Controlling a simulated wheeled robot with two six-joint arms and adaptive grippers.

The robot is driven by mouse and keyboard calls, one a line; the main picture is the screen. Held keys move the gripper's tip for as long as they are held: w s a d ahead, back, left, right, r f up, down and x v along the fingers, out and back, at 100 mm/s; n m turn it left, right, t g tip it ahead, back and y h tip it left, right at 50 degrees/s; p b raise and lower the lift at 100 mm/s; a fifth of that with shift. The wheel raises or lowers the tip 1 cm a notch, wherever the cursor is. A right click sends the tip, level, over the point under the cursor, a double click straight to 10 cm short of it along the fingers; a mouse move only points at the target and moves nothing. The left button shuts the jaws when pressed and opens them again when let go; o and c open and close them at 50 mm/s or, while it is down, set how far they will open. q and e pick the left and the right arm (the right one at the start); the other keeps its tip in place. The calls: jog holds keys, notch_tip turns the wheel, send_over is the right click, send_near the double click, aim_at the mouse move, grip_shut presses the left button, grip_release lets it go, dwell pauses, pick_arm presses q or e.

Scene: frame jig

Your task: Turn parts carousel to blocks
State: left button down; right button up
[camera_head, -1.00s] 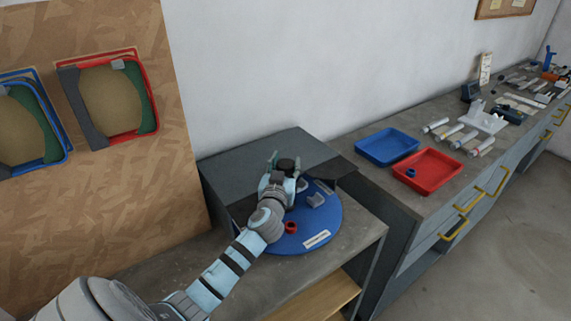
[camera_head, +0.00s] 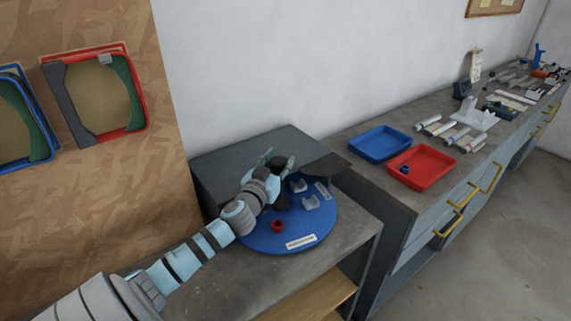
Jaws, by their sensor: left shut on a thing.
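The parts carousel (camera_head: 252,237) is a round blue disc on the grey table, partly hidden by my left arm. Two grey blocks stand on it, one at its right (camera_head: 311,203) and one farther back (camera_head: 298,186). A red ring (camera_head: 277,226) and a dark round part (camera_head: 281,203) are also on it. White labels lie near the front rim (camera_head: 300,242) and the right rim (camera_head: 322,190). My left gripper (camera_head: 278,162) is over the carousel's back part, shut on a dark knob mostly hidden between its fingers. My right gripper is out of view.
A dark grey box-like cover (camera_head: 225,173) stands behind the carousel. A blue tray (camera_head: 380,144) and a red tray (camera_head: 422,168) sit on the bench at right. Red and blue frames (camera_head: 97,95) hang on the wooden board at left.

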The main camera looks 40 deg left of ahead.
pick_arm(q)
jog(key=shift+f+m+t+h+b, duration=0.15)
jog(key=shift+m+t+h+b, duration=0.35)
jog(key=shift+m+h+b, duration=1.05)
jog(key=shift+h+p, duration=0.45)
jog(key=shift+h, duration=0.7)
jog(key=c, duration=0.9)
grip_release()
